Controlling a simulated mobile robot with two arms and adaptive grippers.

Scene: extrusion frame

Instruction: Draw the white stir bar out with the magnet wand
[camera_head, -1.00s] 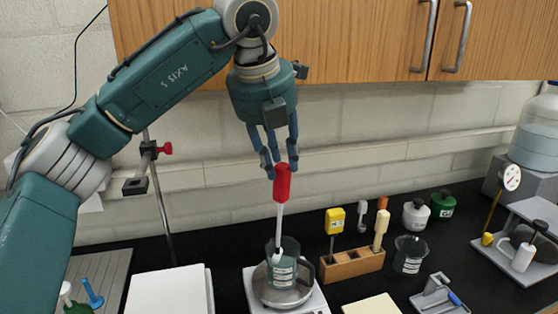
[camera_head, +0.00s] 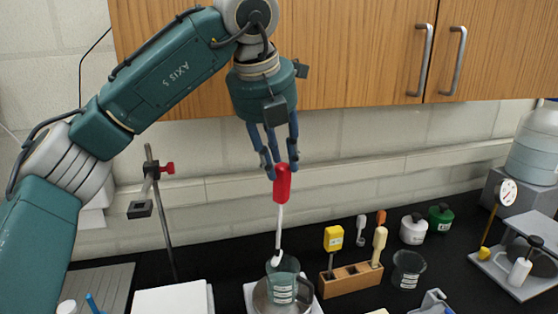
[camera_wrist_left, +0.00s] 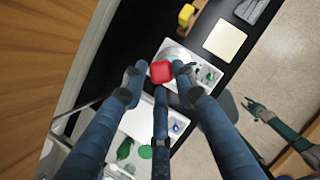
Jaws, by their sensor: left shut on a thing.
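My left gripper (camera_head: 281,168) is shut on the red handle of the magnet wand (camera_head: 282,186), which hangs upright with its pale shaft down. The white stir bar (camera_head: 277,258) shows tilted at the wand's lower tip, around the rim of the clear labelled beaker (camera_head: 283,288). I cannot tell whether its lower end is still inside the rim. The beaker stands on the stirrer plate (camera_head: 262,299). In the left wrist view the red handle top (camera_wrist_left: 161,72) sits between the fingers. My right gripper (camera_wrist_left: 257,110) shows small there, away from the bench; its jaw state is unclear.
A wooden block (camera_head: 350,279) with yellow and cream-handled tools stands right of the beaker, with a dark beaker (camera_head: 408,269) beyond. A clamp stand (camera_head: 160,208) is at left. A white slab (camera_head: 172,301) lies front left. Wooden cabinets (camera_head: 350,50) hang above.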

